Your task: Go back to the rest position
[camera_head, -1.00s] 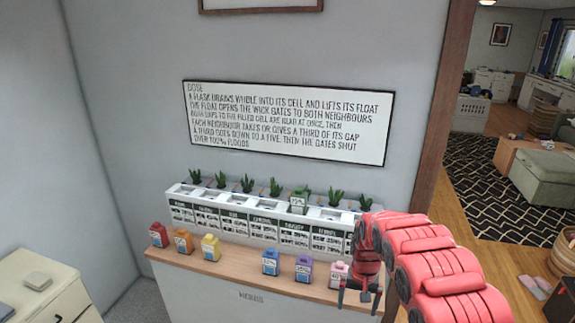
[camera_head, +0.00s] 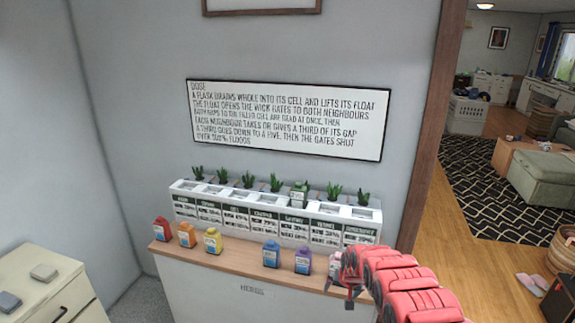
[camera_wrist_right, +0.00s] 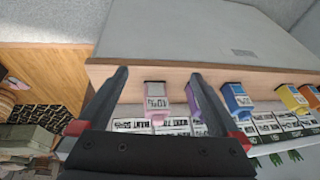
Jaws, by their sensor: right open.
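My right gripper (camera_head: 342,285) is in front of the right end of the wooden ledge (camera_head: 222,262), open and empty. In the right wrist view, my gripper's open fingers (camera_wrist_right: 158,75) spread apart, with a pink flask (camera_wrist_right: 155,97) showing between them; whether they are level with it I cannot tell. My left gripper is not in view.
Red (camera_head: 162,229), orange (camera_head: 187,234), yellow (camera_head: 212,241), blue (camera_head: 271,254) and purple (camera_head: 303,261) flasks stand along the ledge. A green flask (camera_head: 298,194) sits in the white planter (camera_head: 180,200) behind. A drawer cabinet (camera_head: 45,285) is at left. Wooden floor (camera_head: 475,250) is open at right.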

